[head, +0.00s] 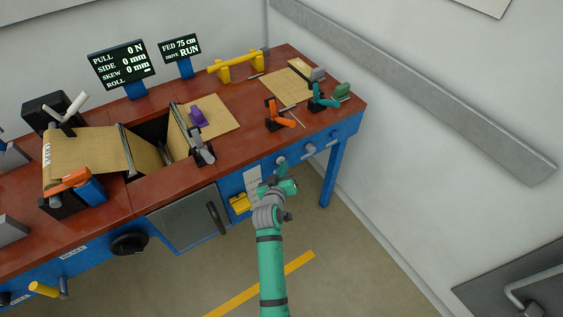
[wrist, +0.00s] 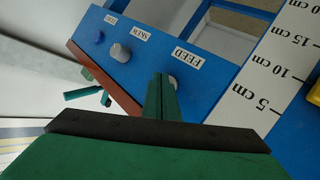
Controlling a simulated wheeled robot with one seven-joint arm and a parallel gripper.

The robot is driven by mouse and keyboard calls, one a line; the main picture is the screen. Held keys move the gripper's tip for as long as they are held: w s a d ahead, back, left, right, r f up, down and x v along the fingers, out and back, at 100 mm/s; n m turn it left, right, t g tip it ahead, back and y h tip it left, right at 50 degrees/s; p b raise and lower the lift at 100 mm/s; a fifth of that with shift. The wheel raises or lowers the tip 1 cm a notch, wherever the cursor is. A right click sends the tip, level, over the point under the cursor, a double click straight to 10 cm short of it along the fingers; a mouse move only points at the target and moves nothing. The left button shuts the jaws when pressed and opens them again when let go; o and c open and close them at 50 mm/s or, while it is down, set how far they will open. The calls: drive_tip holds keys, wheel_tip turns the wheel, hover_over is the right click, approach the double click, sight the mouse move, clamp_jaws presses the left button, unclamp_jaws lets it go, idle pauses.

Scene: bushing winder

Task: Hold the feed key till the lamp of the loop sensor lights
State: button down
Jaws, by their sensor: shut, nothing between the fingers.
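The feed key, a grey round button (wrist: 174,81) beside the FEED label (wrist: 187,59), shows in the wrist view, partly hidden behind my gripper's fingers. My gripper (wrist: 163,82) is shut and empty, its tips in front of the key; I cannot tell whether they touch it. In the head view my gripper (head: 288,183) is at the bench's blue front, just below the grey key (head: 281,161). A display (head: 181,56) reads FED 75 cm and DRIVE RUN. I cannot make out a lit lamp on the loop sensor.
A grey SKEW knob (wrist: 121,53) and a blue button (wrist: 99,37) sit along the same panel. A white centimetre scale (wrist: 285,75) stands beside it. The bench top (head: 235,150) holds a paper web (head: 85,155), orange clamp (head: 280,115) and teal clamp (head: 321,98).

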drive_tip(key=shift+s, duration=0.1)
drive_tip(key=shift+s+d, duration=0.4)
drive_tip(key=shift+s, duration=0.15)
drive_tip(key=shift+d, duration=0.1)
drive_tip(key=s+d, duration=0.1)
drive_tip(key=s, duration=0.1)
drive_tip(key=s+d, duration=0.1)
drive_tip(key=s, duration=0.1)
drive_tip(key=shift+s+d, duration=0.1)
drive_tip(key=shift+d, duration=0.25)
idle(0.3)
idle(0.4)
